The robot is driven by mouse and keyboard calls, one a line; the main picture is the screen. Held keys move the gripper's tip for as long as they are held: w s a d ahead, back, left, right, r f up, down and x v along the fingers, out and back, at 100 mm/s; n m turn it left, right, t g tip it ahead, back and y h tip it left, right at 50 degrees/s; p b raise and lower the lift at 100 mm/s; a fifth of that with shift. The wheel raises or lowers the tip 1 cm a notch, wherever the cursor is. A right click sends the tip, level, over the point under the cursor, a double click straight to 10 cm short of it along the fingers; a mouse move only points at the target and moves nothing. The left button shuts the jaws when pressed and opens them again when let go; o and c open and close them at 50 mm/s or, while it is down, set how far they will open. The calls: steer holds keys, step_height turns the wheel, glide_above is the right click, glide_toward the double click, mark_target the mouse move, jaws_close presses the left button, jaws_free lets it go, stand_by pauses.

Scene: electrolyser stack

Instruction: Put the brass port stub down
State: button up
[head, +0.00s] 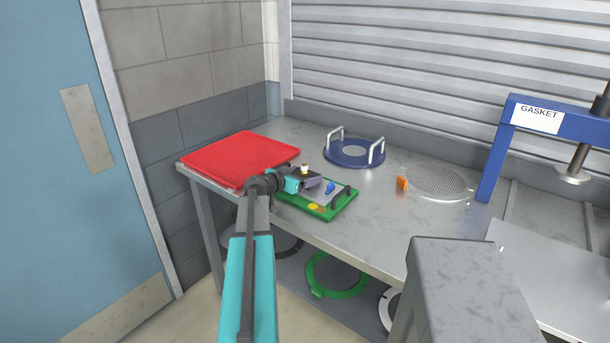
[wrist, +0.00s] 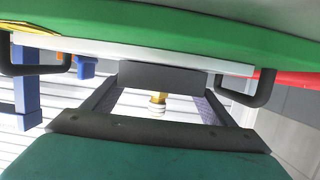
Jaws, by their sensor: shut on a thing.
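The brass port stub (head: 304,168) shows as a small pale-gold piece at the end of my gripper (head: 306,179). My gripper is shut on it, over the back left part of the green-framed tray (head: 343,209). In the wrist view the stub (wrist: 158,99) shows between the two fingers of my gripper (wrist: 158,95), with a gold collar and paler rings. The green tray edge (wrist: 170,32) crosses the top of that view. The fingers hide part of the stub, and I cannot tell whether it touches the tray.
A blue piece (head: 330,187) and a yellow piece (head: 316,207) are on the tray. A red mat (head: 235,157) lies left, a blue disc with two handles (head: 353,153) behind. An orange block (head: 402,182), a mesh disc (head: 437,182) and the gasket press (head: 550,122) are right. Bare bench lies between.

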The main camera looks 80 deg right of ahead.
steer(key=shift+r, duration=0.15)
steer(key=o, duration=2.1)
steer(key=shift+a, duration=0.1)
steer(key=shift+b+v, duration=1.85)
steer(key=shift+v, duration=4.15)
steer(key=shift+w, duration=0.1)
